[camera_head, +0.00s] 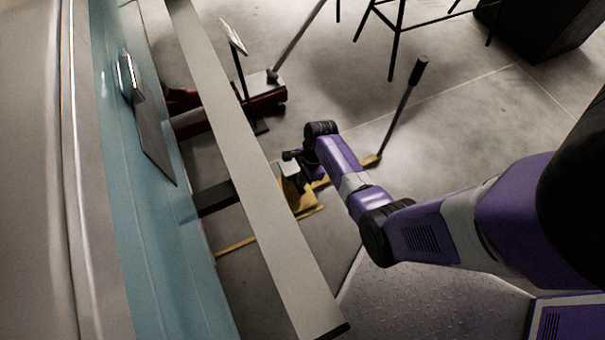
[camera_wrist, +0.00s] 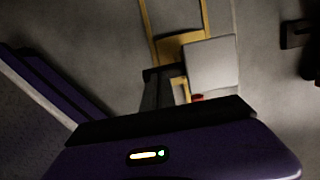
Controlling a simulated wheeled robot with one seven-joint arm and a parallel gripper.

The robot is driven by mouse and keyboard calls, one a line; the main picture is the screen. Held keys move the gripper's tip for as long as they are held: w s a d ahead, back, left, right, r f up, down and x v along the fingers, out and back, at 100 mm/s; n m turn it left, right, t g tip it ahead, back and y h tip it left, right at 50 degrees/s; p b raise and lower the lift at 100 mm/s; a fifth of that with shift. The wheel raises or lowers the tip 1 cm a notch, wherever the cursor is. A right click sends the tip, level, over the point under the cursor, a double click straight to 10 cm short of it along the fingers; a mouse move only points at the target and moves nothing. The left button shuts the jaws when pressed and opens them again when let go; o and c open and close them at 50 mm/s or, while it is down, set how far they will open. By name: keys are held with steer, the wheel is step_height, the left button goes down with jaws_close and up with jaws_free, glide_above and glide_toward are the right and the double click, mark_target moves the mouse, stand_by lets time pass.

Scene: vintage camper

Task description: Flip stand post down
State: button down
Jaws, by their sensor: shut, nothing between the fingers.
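A yellow stand (camera_head: 293,194) with a flat grey-white plate (camera_head: 285,171) is on the floor beside the camper. A long dark post (camera_head: 402,110) with a black grip rises at a slant from the stand's right end. My gripper (camera_head: 290,156) is shut and empty, close to the plate. In the wrist view, the gripper (camera_wrist: 165,72) is just left of the plate (camera_wrist: 212,63); I cannot tell whether they touch. The yellow frame (camera_wrist: 180,44) shows behind it. A thin dark upright (camera_head: 241,75) with a pale plate on top stands farther back.
A long grey beam (camera_head: 245,160) runs along the blue camper side (camera_head: 150,190) and hides part of the floor. A red jack (camera_head: 262,95) lies behind. Black stool legs (camera_head: 397,30) stand at the back.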

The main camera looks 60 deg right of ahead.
steer(key=p+v, duration=0.8)
steer(key=v, duration=0.6)
steer(key=shift+p, duration=0.3)
